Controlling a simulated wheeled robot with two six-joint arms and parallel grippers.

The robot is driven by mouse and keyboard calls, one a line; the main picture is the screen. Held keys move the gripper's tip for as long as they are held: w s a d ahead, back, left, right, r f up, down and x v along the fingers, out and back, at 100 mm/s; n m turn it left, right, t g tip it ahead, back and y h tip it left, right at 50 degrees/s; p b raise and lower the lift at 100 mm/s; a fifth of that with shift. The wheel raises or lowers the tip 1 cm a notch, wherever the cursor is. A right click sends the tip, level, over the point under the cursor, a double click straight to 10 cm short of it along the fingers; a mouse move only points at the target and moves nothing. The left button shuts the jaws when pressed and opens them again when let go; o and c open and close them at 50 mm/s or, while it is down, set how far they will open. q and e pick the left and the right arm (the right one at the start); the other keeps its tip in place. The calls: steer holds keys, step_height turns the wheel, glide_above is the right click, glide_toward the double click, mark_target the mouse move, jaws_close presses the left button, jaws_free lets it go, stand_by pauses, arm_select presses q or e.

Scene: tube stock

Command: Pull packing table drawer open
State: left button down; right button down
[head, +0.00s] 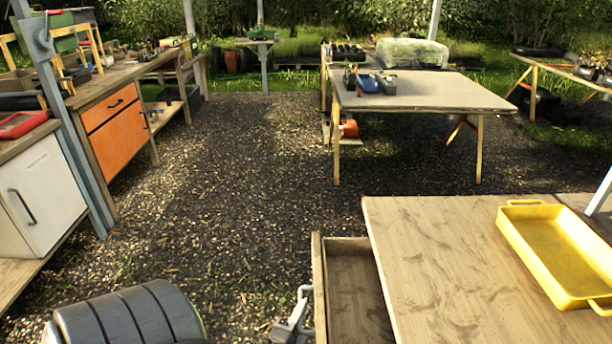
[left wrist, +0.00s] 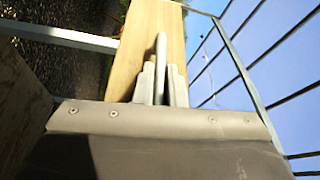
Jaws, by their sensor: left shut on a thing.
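The packing table (head: 450,265) stands at the lower right of the head view. Its wooden drawer (head: 350,275) sticks out from the table's left side, with part of its empty-looking inside showing. A grey metal handle (head: 304,296) is on the drawer's outer face. My left gripper (head: 289,329) is at this handle, partly cut off by the bottom edge. In the left wrist view my left gripper (left wrist: 163,88) is shut on the handle bar (left wrist: 161,55), in front of the pale wooden drawer front (left wrist: 149,25). My right gripper is not in view.
A yellow tray (head: 525,232) rests on the packing table. A white cabinet (head: 45,185) and an orange-fronted bench (head: 118,140) line the left side. Another table (head: 430,95) stands at the back. The gravel floor (head: 235,190) between them is clear.

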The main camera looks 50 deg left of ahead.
arm_select(q)
steer(key=c, duration=1.5)
jaws_free()
steer(key=b+v, duration=0.2)
steer(key=v, duration=1.5)
steer(key=shift+s+d, duration=0.1)
steer(key=shift+d, duration=0.05)
